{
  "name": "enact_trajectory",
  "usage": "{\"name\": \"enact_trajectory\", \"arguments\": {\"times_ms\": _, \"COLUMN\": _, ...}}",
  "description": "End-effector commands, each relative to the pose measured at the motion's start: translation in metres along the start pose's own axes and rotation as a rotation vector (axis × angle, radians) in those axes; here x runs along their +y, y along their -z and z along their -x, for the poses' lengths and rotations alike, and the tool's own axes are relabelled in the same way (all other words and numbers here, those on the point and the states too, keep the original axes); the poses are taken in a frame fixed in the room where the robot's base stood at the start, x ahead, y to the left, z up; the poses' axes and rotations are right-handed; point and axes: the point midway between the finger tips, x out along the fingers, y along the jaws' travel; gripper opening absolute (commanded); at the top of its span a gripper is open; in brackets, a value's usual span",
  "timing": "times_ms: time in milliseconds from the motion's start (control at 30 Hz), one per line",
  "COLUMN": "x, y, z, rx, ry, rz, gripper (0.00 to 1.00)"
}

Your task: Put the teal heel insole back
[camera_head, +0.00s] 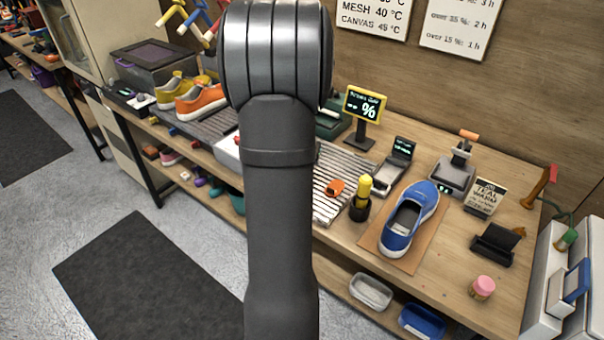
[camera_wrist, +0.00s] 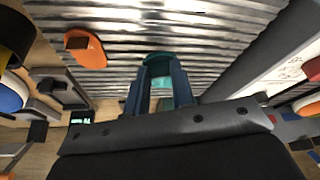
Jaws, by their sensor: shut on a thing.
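The teal heel insole (camera_wrist: 158,58) shows between my fingertips in the wrist view. My gripper (camera_wrist: 160,75) is shut on it, over the ribbed metal rack (camera_wrist: 215,45). I cannot tell whether the insole still touches the rack. In the head view my own arm hides the gripper and the teal insole. An orange heel insole (camera_head: 335,187) lies on the rack, and it also shows left of my fingers in the wrist view (camera_wrist: 86,50). A blue sneaker (camera_head: 424,196) with an open top stands on a brown mat (camera_head: 369,237), right of the rack.
A yellow-handled tool (camera_head: 363,190) stands in a dark holder between rack and sneaker. A percent display (camera_head: 364,104) and a small device (camera_head: 395,162) stand behind. A sign (camera_head: 486,197), a black holder (camera_head: 496,243) and a pink-topped jar (camera_head: 482,288) are at the right.

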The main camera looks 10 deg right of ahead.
Motion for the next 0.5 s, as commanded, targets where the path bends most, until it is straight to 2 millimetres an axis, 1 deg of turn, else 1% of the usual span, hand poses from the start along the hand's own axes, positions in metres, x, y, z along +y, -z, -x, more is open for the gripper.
{"name": "enact_trajectory", "arguments": {"times_ms": 67, "x": -0.001, "y": -0.002, "z": -0.005, "rx": -0.001, "ry": 0.0, "rz": 0.001, "gripper": 0.0}}
{"name": "enact_trajectory", "arguments": {"times_ms": 300, "x": 0.0, "y": -0.015, "z": -0.035, "rx": -0.002, "ry": 0.0, "rz": 0.001, "gripper": 0.0}}
{"name": "enact_trajectory", "arguments": {"times_ms": 500, "x": 0.0, "y": -0.015, "z": -0.037, "rx": 0.0, "ry": 0.0, "rz": 0.0, "gripper": 0.0}}
